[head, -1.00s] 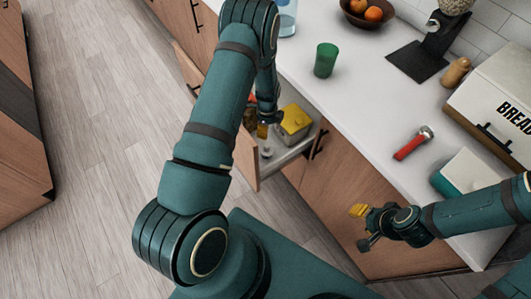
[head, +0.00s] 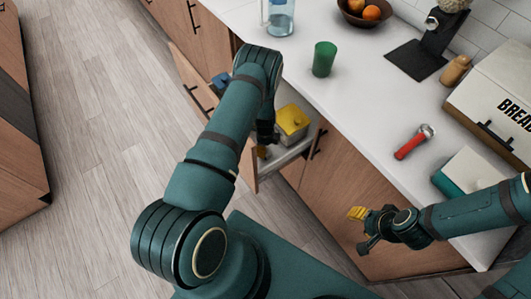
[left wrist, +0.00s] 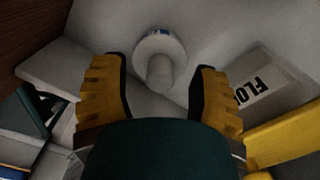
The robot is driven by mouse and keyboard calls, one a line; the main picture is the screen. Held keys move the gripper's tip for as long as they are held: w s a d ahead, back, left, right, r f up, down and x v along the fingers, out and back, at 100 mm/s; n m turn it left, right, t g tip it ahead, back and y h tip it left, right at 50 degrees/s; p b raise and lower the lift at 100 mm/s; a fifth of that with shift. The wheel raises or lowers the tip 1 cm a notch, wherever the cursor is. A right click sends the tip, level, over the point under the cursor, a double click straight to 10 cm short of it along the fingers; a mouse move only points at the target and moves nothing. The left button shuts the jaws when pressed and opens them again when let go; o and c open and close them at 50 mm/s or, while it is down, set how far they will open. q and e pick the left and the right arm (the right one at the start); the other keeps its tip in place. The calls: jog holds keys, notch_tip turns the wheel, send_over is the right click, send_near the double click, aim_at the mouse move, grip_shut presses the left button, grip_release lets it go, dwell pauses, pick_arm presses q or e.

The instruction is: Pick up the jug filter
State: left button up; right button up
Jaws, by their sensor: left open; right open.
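A small white round piece with a stem and a bluish mark on its rim, which looks like the jug filter (left wrist: 160,45), is inside the open drawer in the left wrist view. My left gripper (left wrist: 160,78) is open, its yellow-padded fingers on either side of the stem, with no clear contact visible. In the head view my left gripper (head: 264,143) is down in the drawer and hides the filter. My right gripper (head: 362,230) is open and empty, in front of the cabinet below the counter.
A flour box with a yellow lid (head: 292,121) stands in the drawer (head: 285,158), right of the left gripper.

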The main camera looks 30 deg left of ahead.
pick_arm(q)
jog(key=shift+f, duration=0.1)
grip_shut()
dwell(0.3)
